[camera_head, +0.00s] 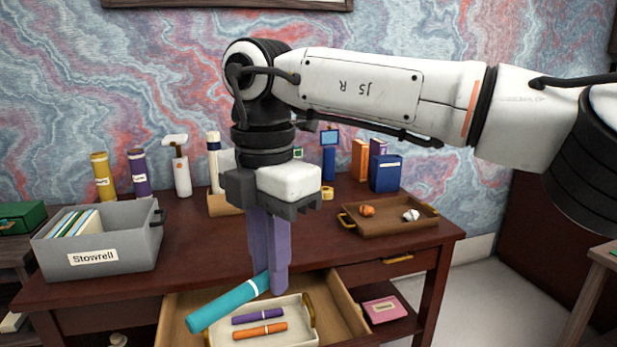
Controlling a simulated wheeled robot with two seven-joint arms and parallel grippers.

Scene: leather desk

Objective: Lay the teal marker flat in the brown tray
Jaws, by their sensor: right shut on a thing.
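The teal marker (228,303) is in my right gripper (272,278), which is shut on it near the marker's upper right end. The marker is tilted, its lower left end hanging over the open drawer. The brown tray (385,229) stands on the right part of the desk top, to the right of and beyond my gripper. It has gold handles and holds an orange crumpled ball (367,210) and a white crumpled ball (411,215). My left gripper is not in view.
The open drawer (345,318) below holds a pale tray (303,336) with a purple and an orange marker. A grey bin (125,240) stands at the desk's left. Bottles, a hammer-like tool and books (386,173) line the back. The desk's middle is partly clear.

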